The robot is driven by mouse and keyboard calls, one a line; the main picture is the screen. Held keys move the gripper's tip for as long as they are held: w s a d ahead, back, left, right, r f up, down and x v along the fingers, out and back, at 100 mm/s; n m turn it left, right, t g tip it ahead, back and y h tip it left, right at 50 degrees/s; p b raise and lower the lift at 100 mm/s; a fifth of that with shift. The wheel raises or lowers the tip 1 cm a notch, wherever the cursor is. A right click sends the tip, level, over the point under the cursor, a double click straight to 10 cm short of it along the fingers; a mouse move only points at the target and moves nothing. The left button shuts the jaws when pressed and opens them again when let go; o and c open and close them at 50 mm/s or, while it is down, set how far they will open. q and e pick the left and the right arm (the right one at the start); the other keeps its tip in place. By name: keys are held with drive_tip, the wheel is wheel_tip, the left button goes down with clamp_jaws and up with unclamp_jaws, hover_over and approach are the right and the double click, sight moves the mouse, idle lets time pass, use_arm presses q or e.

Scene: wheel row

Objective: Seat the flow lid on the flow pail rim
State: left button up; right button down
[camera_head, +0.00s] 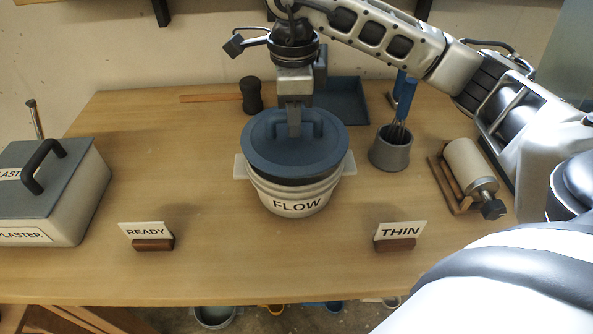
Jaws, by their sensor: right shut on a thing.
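The flow pail (297,199) is white with a FLOW label and stands upright in the middle of the table. The flow lid (270,158) is a round blue-grey disc with a bar handle, directly over the pail's mouth. A dark band shows under the lid's edge, and I cannot tell whether the lid touches the rim all round. My right gripper (294,133) comes down from above and is shut on the lid's handle. The far side of the rim is hidden by the lid. My left gripper is out of view.
A READY card (146,233) and a THIN card (400,233) stand in front. A plaster box (85,190) is at left. A grey cup (391,152), a roller (468,168) and a blue tray (345,98) are at right and behind. A mallet (251,95) lies behind the pail.

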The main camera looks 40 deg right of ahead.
drive_tip(key=shift+f+b, duration=0.7)
drive_tip(key=shift+f, duration=0.15)
drive_tip(key=shift+f+b, duration=0.65)
drive_tip(key=shift+b, duration=0.1)
idle(1.8)
idle(0.3)
drive_tip(key=c, duration=1.5)
unclamp_jaws()
drive_tip(key=shift+c, duration=0.2)
drive_tip(key=shift+r, duration=0.2)
drive_tip(key=shift+r+p, duration=1.15)
drive_tip(key=shift+r, duration=0.35)
drive_tip(key=shift+r, duration=0.1)
